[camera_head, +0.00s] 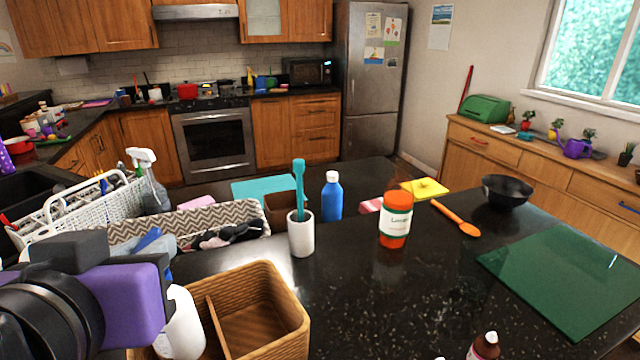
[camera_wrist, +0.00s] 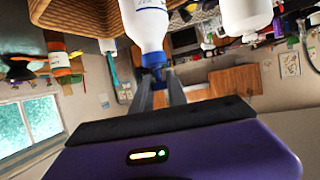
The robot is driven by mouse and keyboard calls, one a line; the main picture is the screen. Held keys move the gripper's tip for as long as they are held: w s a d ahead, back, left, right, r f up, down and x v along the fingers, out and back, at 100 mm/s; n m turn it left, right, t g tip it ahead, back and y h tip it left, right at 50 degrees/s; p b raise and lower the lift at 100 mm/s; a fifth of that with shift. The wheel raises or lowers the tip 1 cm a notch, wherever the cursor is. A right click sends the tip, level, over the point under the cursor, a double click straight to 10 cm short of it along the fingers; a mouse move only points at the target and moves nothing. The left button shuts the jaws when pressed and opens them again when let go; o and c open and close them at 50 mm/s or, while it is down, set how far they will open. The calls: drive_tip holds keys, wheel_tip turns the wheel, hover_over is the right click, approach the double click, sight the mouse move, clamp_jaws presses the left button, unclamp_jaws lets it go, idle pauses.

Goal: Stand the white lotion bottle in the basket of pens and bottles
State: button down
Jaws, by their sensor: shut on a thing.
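My gripper (camera_head: 165,270), with a purple body, is at the lower left of the head view. In the wrist view, which is upside down, its fingers (camera_wrist: 158,85) are shut on the blue cap of a white lotion bottle (camera_wrist: 145,25). The bottle also shows in the head view (camera_head: 182,328), nearly upright at the left part of a brown wicker basket (camera_head: 285,310). The wicker basket has a divider, and its right compartment looks empty. I cannot tell whether the bottle's base touches anything.
A patterned bin (camera_head: 125,232) lies behind the wicker basket. A white cup (camera_head: 301,238) with a teal brush, a blue bottle (camera_head: 332,197) and an orange bottle (camera_head: 396,222) stand on the dark counter. Another white bottle (camera_wrist: 245,15) is near my gripper in the wrist view.

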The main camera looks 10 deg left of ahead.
drive_tip(key=shift+f, duration=2.55)
drive_tip(key=c, duration=1.3)
unclamp_jaws()
drive_tip(key=shift+s, duration=0.15)
drive_tip(key=v, duration=1.2)
drive_tip(key=shift+b, duration=0.35)
